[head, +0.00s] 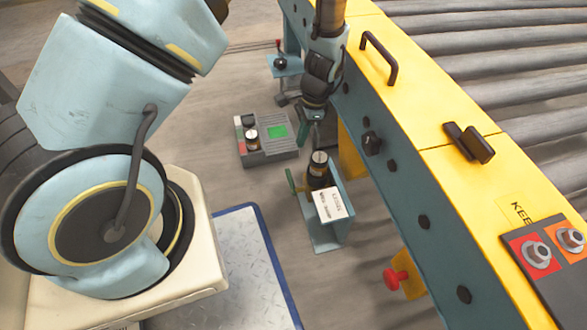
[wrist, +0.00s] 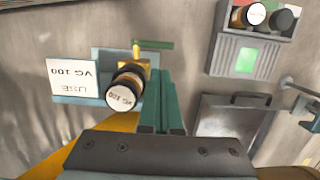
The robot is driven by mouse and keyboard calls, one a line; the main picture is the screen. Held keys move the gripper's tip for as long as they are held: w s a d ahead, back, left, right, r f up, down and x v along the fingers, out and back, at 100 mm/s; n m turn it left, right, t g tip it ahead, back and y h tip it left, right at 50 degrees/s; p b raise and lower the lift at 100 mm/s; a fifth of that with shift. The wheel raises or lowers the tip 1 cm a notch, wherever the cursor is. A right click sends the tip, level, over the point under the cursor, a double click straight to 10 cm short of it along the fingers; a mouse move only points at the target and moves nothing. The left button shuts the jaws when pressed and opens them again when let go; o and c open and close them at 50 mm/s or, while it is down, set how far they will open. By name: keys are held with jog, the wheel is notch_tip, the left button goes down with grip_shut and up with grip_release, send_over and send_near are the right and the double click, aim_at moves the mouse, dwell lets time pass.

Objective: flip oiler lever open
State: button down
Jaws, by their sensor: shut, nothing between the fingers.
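The oiler (head: 319,175) is an amber bottle with a round silver-and-black cap, standing on a teal bracket (head: 324,236) at the side of the yellow conveyor beam. Its green lever (head: 291,180) shows at its left side. In the wrist view the oiler (wrist: 126,88) faces me, and the green lever (wrist: 154,44) sticks out sideways to the right from a brass fitting. My gripper (wrist: 163,73) is shut and empty, its green fingers beside the oiler and just below the lever in the picture. I cannot tell whether they touch. In the head view my gripper (head: 316,138) hangs just above the oiler.
A white label plate (head: 330,205) is fixed at the oiler's front. A grey box with a green screen (head: 278,131) stands behind on the left. The yellow beam (head: 425,100) with a black handle (head: 379,58) runs close on the right. A red knob (head: 396,278) sits lower.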

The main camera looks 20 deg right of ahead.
aim_at(290, 176)
jog(key=a+f+b, duration=0.1)
jog(key=f+b, duration=0.1)
jog(key=f, duration=0.2)
jog(key=a+f+b, duration=0.1)
jog(key=f+b, duration=0.1)
jog(key=f, duration=0.3)
jog(key=f+b, duration=0.2)
jog(key=f, duration=0.2)
jog(key=shift+w+a+f, duration=0.2)
jog(key=shift+a+f, duration=0.15)
jog(key=shift+a, duration=0.05)
